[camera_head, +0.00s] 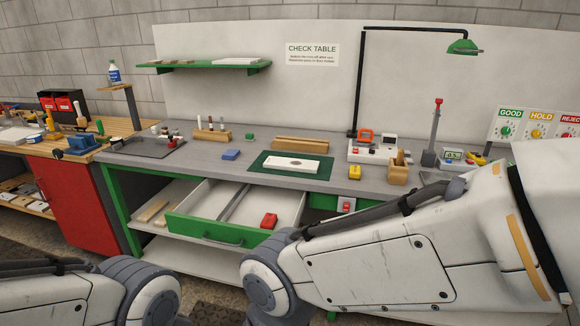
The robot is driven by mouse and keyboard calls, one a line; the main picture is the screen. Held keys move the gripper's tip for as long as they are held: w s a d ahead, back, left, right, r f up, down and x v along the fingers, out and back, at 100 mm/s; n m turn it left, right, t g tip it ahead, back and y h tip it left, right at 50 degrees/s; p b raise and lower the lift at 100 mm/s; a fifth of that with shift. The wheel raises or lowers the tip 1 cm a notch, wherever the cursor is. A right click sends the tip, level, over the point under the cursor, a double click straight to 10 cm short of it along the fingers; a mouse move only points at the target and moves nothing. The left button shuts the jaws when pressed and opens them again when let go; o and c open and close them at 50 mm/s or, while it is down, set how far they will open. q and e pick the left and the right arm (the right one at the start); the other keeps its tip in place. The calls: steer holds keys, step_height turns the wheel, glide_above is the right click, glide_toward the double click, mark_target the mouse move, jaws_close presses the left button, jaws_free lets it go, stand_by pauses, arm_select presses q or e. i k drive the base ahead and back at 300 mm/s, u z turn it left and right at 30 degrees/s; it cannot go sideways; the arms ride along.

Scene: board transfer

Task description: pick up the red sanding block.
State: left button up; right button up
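A small red block (269,220), which looks like the red sanding block, lies in the open drawer (213,233) of the check table, near its right front corner. Nothing holds it. The drawer has a green front with a dark handle and pale inner walls. My left and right arms show in the lower part of the head view, but both grippers are out of view. My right arm crosses the lower right and hides part of the table's front.
The grey check table (205,160) carries a blue block (230,155), a white board (292,164) on a green mat (257,161), a yellow block (354,173) and a wooden holder (398,173). A wooden bench with a red cabinet (75,198) stands at left.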

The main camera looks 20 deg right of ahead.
mark_target(269, 222)
steer(key=z, duration=0.2)
steer(key=i, duration=1.6)
steer(key=z, duration=0.2)
